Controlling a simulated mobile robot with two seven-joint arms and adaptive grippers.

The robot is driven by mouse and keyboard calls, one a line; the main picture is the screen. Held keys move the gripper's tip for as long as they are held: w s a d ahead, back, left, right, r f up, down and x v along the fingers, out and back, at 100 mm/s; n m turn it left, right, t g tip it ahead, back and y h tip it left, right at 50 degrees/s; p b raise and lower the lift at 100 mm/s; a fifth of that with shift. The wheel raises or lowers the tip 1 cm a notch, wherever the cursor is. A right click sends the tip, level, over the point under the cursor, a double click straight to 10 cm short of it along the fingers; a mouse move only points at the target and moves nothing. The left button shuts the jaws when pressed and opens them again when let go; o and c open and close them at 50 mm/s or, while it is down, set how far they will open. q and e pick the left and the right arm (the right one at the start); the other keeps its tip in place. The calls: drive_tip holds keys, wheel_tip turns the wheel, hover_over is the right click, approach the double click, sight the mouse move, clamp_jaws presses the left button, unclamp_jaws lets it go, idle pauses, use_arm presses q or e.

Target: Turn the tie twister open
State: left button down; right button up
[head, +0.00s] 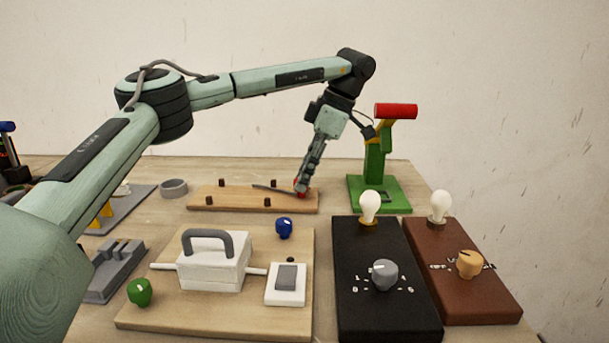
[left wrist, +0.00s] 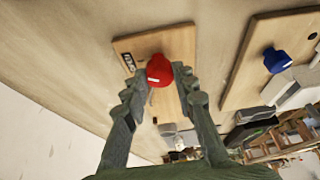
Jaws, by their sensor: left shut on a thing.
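A red knob (head: 301,184), which looks like the tie twister, sits at the right end of a narrow wooden board (head: 228,199) with black pegs. A thin grey strip (head: 270,188) runs along the board to it. My left gripper (head: 301,188) reaches down from above and is shut on the knob. In the left wrist view the red knob (left wrist: 159,70) sits between the two fingertips (left wrist: 157,80), and the wooden board (left wrist: 125,45) is behind it. The fingers hide part of the knob in the head view. My right gripper is in neither view.
A green stand with a red handle (head: 396,111) is close to the right. In front is a board with a white handled box (head: 213,262), a blue knob (head: 284,227) and a green knob (head: 139,292). Black (head: 372,315) and brown (head: 487,299) lamp boxes stand right. A grey ring (head: 173,188) is left.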

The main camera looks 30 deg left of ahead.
use_arm(q)
drive_tip(key=n+h, duration=0.1)
drive_tip(key=n, duration=0.2)
drive_tip(key=n+g, duration=0.1)
drive_tip(key=n, duration=0.2)
drive_tip(key=shift+w+a+g+h, duration=0.15)
drive_tip(key=shift+g+h, duration=0.15)
drive_tip(key=shift+h, duration=0.1)
drive_tip(key=shift+n, duration=0.3)
drive_tip(key=c, duration=1.2)
unclamp_jaws()
drive_tip(key=v, duration=0.7)
drive_tip(key=shift+r, duration=0.25)
drive_tip(key=shift+w, duration=0.1)
